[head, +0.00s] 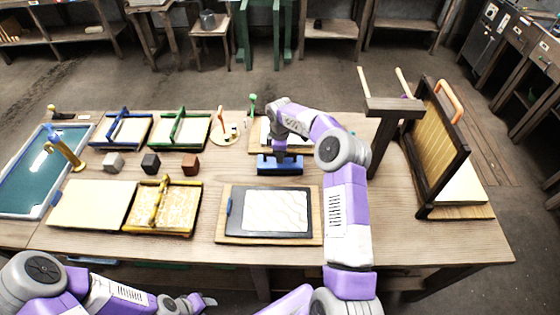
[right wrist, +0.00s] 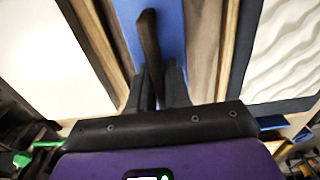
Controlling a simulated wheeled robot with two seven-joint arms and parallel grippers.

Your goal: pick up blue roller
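The blue roller (head: 280,165) is at the middle of the table, between a rear board and the front board with the wavy white sheet. My right gripper (head: 279,149) reaches down onto it from above. In the right wrist view, the roller's blue body (right wrist: 172,30) lies beyond the fingers. Its dark handle (right wrist: 149,40) runs between the two close-set fingertips (right wrist: 160,75), which appear to touch it on both sides. I cannot tell whether the roller touches the table. My left gripper (head: 197,301) is low at the front, off the table; its fingers are unclear.
The front board (head: 226,238) holds the white sheet (head: 275,211). A dark wooden frame (head: 443,145) stands upright at right, near a post (head: 388,140). Blue and green-framed moulds (head: 122,130), small blocks (head: 150,163) and a teal vat (head: 35,175) occupy the left.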

